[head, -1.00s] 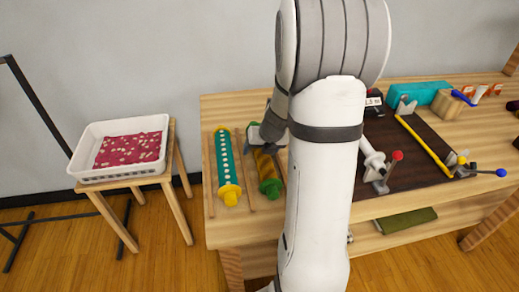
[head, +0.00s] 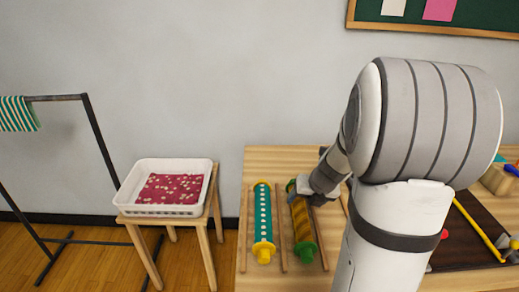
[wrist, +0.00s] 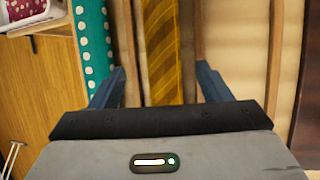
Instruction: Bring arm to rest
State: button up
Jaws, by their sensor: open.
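My gripper (wrist: 160,78) is open in the wrist view, with one finger on each side of a mustard striped fabric roll (wrist: 164,50). I cannot tell whether the fingers touch it or are above it. In the head view my gripper (head: 303,188) is at the far end of this roll (head: 302,222), which has green end knobs and lies between wooden rails on the table. My arm hides part of the table to the right.
A teal dotted roll with yellow ends (head: 263,220) lies just left. A white basket (head: 130,199) with red dotted cloth stands on a small wooden stand (head: 203,235). A black rack (head: 98,135) holds striped cloth (head: 17,113). A dark board (head: 470,236) is partly behind my arm.

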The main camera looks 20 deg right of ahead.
jog(key=s+a+r+m+g+p, duration=0.1)
jog(key=s+a+r+m, duration=0.4)
jog(key=m, duration=1.1)
jog(key=s+a+r+m+g+p, duration=0.1)
jog(key=s+a+r+m+p, duration=0.1)
jog(key=s+a+r+m, duration=0.4)
jog(key=shift+s+a+r+m+h, duration=0.15)
jog(key=shift+s+a+m+h, duration=0.25)
jog(key=shift+s+a+m, duration=3.6)
jog(key=d, duration=0.1)
jog(key=w+d+m, duration=0.1)
jog(key=d+m, duration=0.1)
jog(key=shift+w+d, duration=0.25)
jog(key=shift+d, duration=0.05)
jog(key=shift+c, duration=0.2)
